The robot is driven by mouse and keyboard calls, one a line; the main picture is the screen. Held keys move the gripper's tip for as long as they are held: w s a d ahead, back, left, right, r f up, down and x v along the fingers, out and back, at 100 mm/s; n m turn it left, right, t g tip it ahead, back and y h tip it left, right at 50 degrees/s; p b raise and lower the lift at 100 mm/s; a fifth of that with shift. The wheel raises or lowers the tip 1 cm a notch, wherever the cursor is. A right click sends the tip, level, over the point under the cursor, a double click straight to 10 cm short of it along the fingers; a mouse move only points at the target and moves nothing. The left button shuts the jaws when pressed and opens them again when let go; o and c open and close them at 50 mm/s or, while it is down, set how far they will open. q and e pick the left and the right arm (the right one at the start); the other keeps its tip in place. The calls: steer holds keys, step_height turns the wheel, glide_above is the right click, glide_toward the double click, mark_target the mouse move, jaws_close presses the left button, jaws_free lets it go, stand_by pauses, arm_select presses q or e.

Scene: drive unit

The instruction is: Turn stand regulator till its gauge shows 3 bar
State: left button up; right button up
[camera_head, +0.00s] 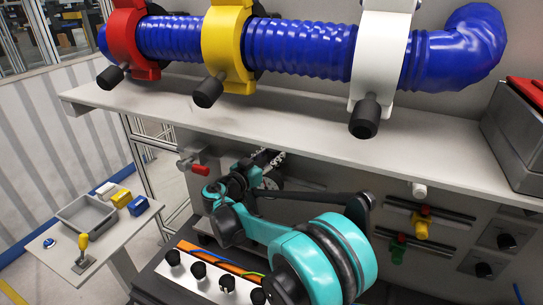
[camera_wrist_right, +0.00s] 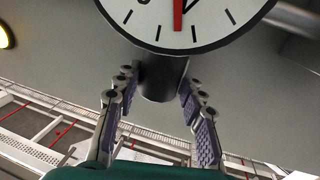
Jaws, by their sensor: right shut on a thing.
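In the right wrist view, the white dial of the gauge (camera_wrist_right: 215,28) with a dark rim fills the top. Its upper part is cut off; a red needle points nearly straight down and a black mark shows beside it. I cannot read numbers. Below it is a dark cylindrical regulator knob (camera_wrist_right: 162,82). My right gripper (camera_wrist_right: 160,88) is shut on this knob, one finger on each side. My left gripper is out of view.
A grey shelf (camera_head: 190,104) with a blue hose (camera_head: 300,48) in red, yellow and white clamps overhangs the arm. A red-handled valve (camera_head: 199,169) sits left of my gripper. A side table (camera_head: 50,262) holds a grey bin. Black knobs line the bench front.

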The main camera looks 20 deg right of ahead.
steer(key=n+t, duration=0.1)
steer(key=t+y, duration=0.1)
steer(key=n+t+y, duration=0.1)
steer(key=shift+s+d+n, duration=0.2)
steer(key=shift+s+n, duration=0.05)
steer(key=shift+n, duration=0.05)
steer(key=shift+d+n+t+y, duration=0.1)
steer(key=shift+n+t+y, duration=1.1)
steer(key=shift+t+y, duration=0.3)
steer(key=shift+y, duration=0.4)
steer(key=o, duration=1.2)
steer(key=v, duration=1.2)
